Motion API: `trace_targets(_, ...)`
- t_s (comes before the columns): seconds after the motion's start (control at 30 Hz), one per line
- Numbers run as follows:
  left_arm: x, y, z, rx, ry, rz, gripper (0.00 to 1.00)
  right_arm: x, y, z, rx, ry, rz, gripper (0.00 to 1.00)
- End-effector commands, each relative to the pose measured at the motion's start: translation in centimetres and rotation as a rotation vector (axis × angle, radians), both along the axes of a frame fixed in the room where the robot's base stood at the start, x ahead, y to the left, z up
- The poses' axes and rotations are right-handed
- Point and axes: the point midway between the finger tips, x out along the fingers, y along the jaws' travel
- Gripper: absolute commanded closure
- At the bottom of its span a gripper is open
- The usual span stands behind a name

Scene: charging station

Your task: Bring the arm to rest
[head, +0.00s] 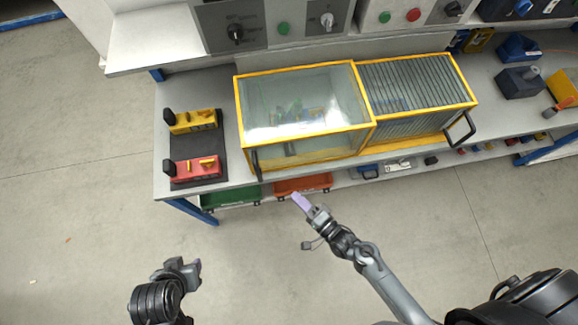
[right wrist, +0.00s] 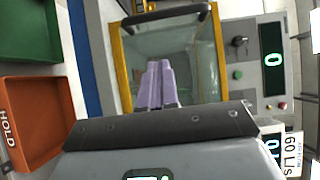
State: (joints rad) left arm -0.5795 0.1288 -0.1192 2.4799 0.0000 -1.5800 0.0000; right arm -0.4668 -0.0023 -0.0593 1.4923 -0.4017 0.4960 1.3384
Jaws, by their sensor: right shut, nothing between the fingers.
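My right gripper (head: 300,201) has lilac fingers and hangs in front of the workbench's front edge, near the orange bin in the head view. In the right wrist view its lilac fingers (right wrist: 156,84) are together with nothing between them, in front of the yellow-framed glass case. My right arm reaches in from the lower right. My left gripper (head: 195,266) is at the lower left over the floor, apart from the bench. Its fingers are small and partly hidden, so their opening does not show.
A yellow-framed glass case (head: 368,120) with black handles stands on the bench. A dark tray with yellow (head: 196,121) and red (head: 195,168) devices is left of it. Green (head: 232,197) and orange (head: 303,185) bins sit below the front edge. Open floor (head: 80,200) lies left.

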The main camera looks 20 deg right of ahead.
Motion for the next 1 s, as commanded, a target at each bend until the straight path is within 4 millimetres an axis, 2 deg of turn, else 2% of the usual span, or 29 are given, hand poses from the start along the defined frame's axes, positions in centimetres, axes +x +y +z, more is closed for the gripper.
trace_targets(0.3,0.0,-0.1,-0.1,-0.003,0.001,0.001,0.63,-2.3,-0.9,-0.2,-0.007,0.006,0.008,1.00)
trace_targets(0.47,0.0,-0.2,-0.1,-0.009,0.000,0.005,0.63,-0.8,-1.2,3.9,-0.044,-0.063,0.014,1.00)
trace_targets(0.57,0.0,-0.3,-0.1,-0.013,0.001,0.008,0.63,0.8,-1.4,6.4,-0.175,-0.052,0.019,1.00)
trace_targets(0.73,0.0,-0.4,-0.1,-0.014,0.001,0.009,0.63,2.7,-2.6,9.5,-0.520,0.026,0.031,1.00)
trace_targets(0.87,0.0,-0.4,-0.1,-0.014,0.001,0.008,0.63,2.7,-4.1,11.3,-0.790,0.121,0.067,1.00)
trace_targets(1.0,0.0,-0.3,-0.1,-0.012,0.001,0.007,0.63,1.2,-6.0,12.9,-1.050,0.243,0.152,1.00)
